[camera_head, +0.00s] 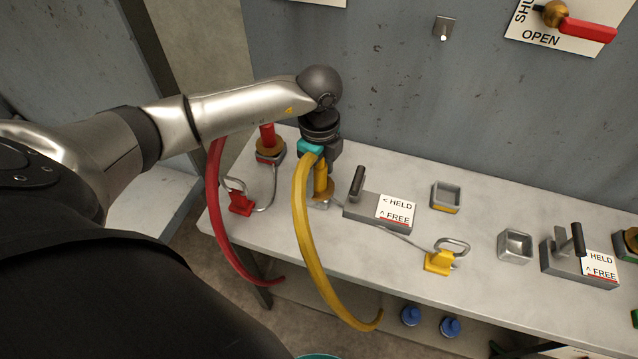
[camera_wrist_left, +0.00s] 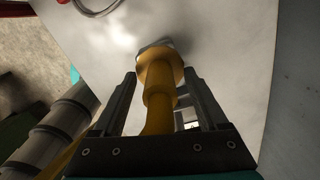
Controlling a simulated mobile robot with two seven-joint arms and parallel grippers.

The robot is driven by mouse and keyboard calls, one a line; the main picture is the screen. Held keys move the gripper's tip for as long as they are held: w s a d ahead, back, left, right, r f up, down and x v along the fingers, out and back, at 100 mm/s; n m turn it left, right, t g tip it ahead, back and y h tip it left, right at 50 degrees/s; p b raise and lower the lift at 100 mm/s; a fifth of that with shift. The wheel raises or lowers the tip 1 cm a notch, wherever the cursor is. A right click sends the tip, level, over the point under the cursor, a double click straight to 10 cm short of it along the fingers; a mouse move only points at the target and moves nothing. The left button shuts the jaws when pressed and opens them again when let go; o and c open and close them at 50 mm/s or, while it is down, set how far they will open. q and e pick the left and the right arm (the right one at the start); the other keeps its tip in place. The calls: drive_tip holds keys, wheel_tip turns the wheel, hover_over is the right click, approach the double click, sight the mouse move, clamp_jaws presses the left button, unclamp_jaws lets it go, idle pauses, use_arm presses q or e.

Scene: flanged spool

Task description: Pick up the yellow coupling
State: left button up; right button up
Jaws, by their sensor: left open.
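The yellow coupling (camera_head: 321,183) stands near the left end of the bench with a yellow hose (camera_head: 312,245) curving down from it over the front edge. It has a wide flange near its lower end, with grey metal partly visible beyond it. My left gripper (camera_head: 320,160) is over the coupling from above. In the left wrist view, the coupling (camera_wrist_left: 158,88) lies between the two open fingers of the left gripper (camera_wrist_left: 161,82), with a visible gap at the right finger. My right gripper is not in view.
Left of the coupling are a red coupling (camera_head: 268,140), a red hose (camera_head: 213,205) and a red clip (camera_head: 240,203). Right of it are a lever block (camera_head: 360,203) marked HELD and FREE, an empty square socket (camera_head: 446,196) and a yellow clip (camera_head: 438,263). A wall stands behind.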

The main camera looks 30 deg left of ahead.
use_arm(q)
drive_tip(key=shift+f, duration=0.1)
clamp_jaws()
idle(0.6)
drive_tip(key=shift+w, duration=0.1)
idle(0.7)
